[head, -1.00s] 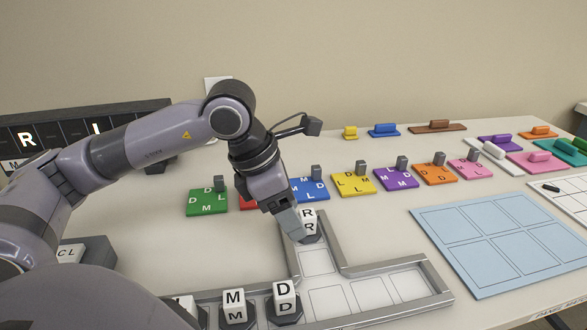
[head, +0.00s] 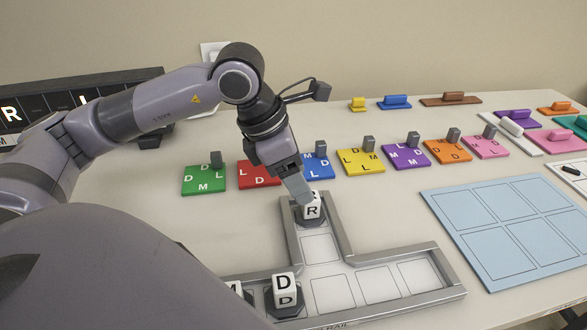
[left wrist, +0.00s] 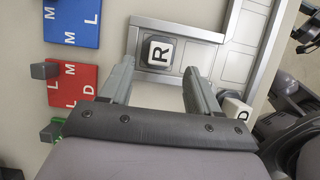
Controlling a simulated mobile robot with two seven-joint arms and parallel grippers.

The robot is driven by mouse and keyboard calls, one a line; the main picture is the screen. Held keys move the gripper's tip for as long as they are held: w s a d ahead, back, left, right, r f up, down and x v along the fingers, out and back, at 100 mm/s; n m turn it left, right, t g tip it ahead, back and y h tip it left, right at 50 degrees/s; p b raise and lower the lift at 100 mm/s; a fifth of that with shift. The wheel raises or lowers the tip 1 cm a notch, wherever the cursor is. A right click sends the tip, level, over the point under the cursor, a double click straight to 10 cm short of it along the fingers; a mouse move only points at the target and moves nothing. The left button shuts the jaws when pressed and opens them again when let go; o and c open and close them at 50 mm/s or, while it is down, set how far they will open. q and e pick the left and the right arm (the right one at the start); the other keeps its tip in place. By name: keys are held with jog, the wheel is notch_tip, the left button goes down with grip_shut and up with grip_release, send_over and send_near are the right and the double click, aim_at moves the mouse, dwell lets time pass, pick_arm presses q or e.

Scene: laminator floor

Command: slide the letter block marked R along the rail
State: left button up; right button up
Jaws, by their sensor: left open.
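The white letter block marked R (head: 312,208) sits on a dark base at the far end of the rail's upright branch. It also shows in the left wrist view (left wrist: 160,52), ahead of the fingers. My left gripper (head: 304,192) is at the block in the head view, its fingers partly covering the block's top. In the left wrist view the left gripper (left wrist: 157,72) has its fingers spread wide, with nothing between them. The grey rail (head: 383,263) has a branch and a long crosswise track with marked cells. My right gripper is not in view.
A block marked D (head: 285,288) sits on the rail's lower track, with another block at its left partly hidden by my arm. Coloured letter plates with grey posts, such as the yellow one (head: 361,161), stand behind. A pale blue grid mat (head: 503,228) lies at right.

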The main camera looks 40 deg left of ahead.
aim_at(310, 207)
pick_arm(q)
jog(key=x, duration=0.6)
grip_shut()
